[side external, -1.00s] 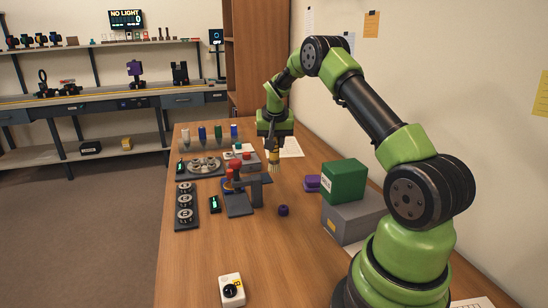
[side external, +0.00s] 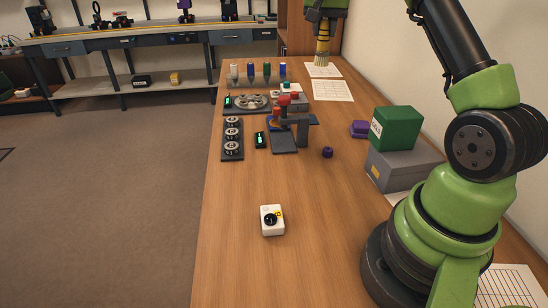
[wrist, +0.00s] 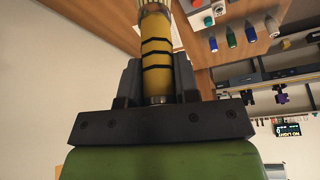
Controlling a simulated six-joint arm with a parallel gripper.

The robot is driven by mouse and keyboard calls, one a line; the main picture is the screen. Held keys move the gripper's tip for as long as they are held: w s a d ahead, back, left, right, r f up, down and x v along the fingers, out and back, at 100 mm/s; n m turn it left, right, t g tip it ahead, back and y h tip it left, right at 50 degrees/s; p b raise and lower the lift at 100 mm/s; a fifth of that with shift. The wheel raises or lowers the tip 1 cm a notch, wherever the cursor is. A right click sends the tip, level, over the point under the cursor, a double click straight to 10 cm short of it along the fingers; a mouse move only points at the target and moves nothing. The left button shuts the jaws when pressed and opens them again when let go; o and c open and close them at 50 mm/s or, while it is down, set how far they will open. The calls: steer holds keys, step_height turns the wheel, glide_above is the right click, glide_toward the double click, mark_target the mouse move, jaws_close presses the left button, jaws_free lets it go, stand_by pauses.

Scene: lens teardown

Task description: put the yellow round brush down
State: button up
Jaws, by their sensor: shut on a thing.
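The yellow round brush (side external: 322,46) is held by my gripper (side external: 324,20) at the far end of the table, with its pale bristles pointing down. In the side external view its tip appears in front of a white sheet of paper; I cannot tell if it touches anything. In the wrist view the yellow handle with black rings (wrist: 157,50) stands between the two dark fingers of my gripper (wrist: 156,82), which is shut on it. The bristle end is partly cut off at the top of that view.
Several small bottles (side external: 251,72) stand left of the brush. A lined sheet (side external: 332,90) lies in front of it. A grey stand with a red part (side external: 284,125), a purple ring (side external: 327,152) and a green box (side external: 396,128) are nearer.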

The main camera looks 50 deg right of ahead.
steer(key=s+a+m+g, duration=0.3)
steer(key=a+m+g, duration=0.2)
steer(key=a+m, duration=1.3)
steer(key=a+f+n, duration=0.1)
steer(key=f, duration=0.6)
steer(key=a+f+n, duration=0.1)
steer(key=f, duration=0.6)
steer(key=a+f+n, duration=0.1)
steer(key=f, duration=0.5)
steer(key=shift+w+a+f+n+y, duration=0.1)
steer(key=shift+a+f+n+y, duration=0.2)
steer(key=shift+f+n+y, duration=0.1)
steer(key=shift+f, duration=0.1)
steer(key=o, duration=0.9)
